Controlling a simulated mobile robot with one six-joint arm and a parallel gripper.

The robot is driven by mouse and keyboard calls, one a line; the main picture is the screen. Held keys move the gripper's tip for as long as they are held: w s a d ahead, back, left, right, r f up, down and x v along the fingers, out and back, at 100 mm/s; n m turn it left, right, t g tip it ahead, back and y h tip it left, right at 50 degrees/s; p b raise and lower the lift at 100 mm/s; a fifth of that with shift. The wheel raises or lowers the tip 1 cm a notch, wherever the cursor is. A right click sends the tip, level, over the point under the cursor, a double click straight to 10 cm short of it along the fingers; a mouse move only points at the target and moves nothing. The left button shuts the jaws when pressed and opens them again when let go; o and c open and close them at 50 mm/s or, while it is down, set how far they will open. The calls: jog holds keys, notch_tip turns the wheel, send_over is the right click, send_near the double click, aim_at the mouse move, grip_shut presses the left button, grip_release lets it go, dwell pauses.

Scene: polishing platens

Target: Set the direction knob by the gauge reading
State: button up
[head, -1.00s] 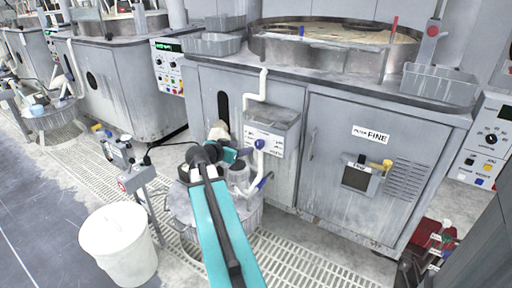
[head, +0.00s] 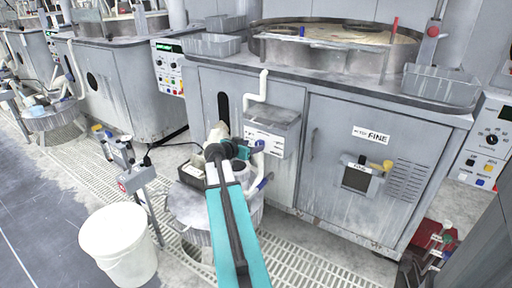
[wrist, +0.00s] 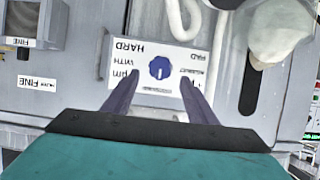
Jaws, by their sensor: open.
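A blue knob (wrist: 160,67) sits on a white label plate (wrist: 205,52) in the wrist view, with upside-down printing that includes "HARD" and "PAD". My gripper (wrist: 158,88) is open, its two dark fingers on either side of the knob's lower part in the picture. Contact cannot be told.
A polishing platen (head: 335,45) tops the grey cabinet. A white pipe (head: 255,90) runs down beside the box. A round lidded drum (head: 190,212) stands below my arm, and a white bucket (head: 118,242) is at front left. A control panel (head: 490,140) is at the right edge.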

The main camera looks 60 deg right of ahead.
aim_at(257, 144)
jog(key=shift+x, duration=2.6)
jog(key=c, duration=1)
jog(key=shift+a+f, duration=0.1)
jog(key=shift+a, duration=0.45)
jog(key=shift+c, duration=0.3)
jog(key=shift+d, duration=0.55)
jog(key=shift+w+d+n+g+b, duration=0.1)
jog(key=shift+n+g+b, duration=0.4)
jog(key=n, duration=0.1)
jog(key=n+g+b, duration=0.1)
jog(key=shift+w+n+g, duration=0.25)
jog(key=shift+n+g, duration=0.05)
jog(key=shift+n+g+h+b, duration=0.3)
jog(key=shift+n+g+h, duration=0.2)
jog(key=shift+n+g, duration=0.6)
